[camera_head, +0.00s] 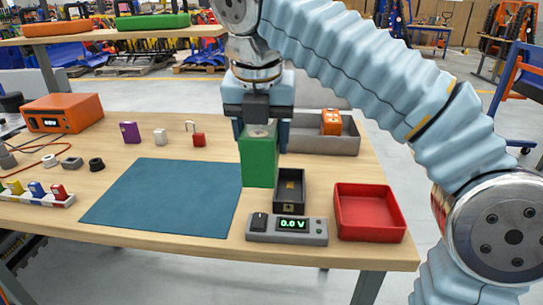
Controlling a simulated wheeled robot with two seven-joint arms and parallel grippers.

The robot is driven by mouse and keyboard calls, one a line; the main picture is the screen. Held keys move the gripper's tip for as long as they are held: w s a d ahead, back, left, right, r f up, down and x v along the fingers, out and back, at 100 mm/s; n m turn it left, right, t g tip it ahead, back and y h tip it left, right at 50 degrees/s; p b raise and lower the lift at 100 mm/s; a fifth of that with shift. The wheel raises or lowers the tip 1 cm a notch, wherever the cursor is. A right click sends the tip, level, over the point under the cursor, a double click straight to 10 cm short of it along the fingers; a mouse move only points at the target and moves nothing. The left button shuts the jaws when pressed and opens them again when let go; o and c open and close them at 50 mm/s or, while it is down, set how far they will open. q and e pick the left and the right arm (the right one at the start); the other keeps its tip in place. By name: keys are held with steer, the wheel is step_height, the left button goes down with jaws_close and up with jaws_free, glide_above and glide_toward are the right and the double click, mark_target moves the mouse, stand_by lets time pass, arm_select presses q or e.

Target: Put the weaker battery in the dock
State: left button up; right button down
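My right gripper (261,143), on the arm coming in from the right, points down and is shut on a green battery (259,165). It holds the battery upright, just left of a dark open-topped box (291,178) that looks empty. Whether this box is the dock or part of the meter I cannot tell. The grey meter (316,233) in front of it reads 0.0 V. An orange block (331,122), possibly another battery, stands in the grey tray (340,146) behind. My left gripper is not in view.
An empty red tray (370,234) stands right of the meter. A blue mat (165,198) lies clear at left. Behind it are a purple block (130,132), a small whitish block (160,136) and a red padlock (198,140). An orange device (62,113) is at far left.

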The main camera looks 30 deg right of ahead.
steer(key=shift+w+d+f+b, duration=0.5)
steer(key=shift+w+d+f, duration=0.6)
steer(key=shift+d+f, duration=0.65)
steer(key=shift+w+d+f+b, duration=0.45)
steer(key=shift+w+d+f, duration=0.75)
steer(key=shift+f, duration=0.95)
steer(key=shift+w+d+f+b, duration=0.5)
steer(key=shift+w+d+f, duration=0.45)
steer(key=shift+d+f, duration=0.85)
steer(key=shift+a+f, duration=0.1)
steer(key=shift+a, duration=0.05)
steer(key=shift+f, duration=0.65)
steer(key=shift+c, duration=1.6)
jaws_free()
steer(key=shift+f+b, duration=0.1)
steer(key=shift+b, duration=0.2)
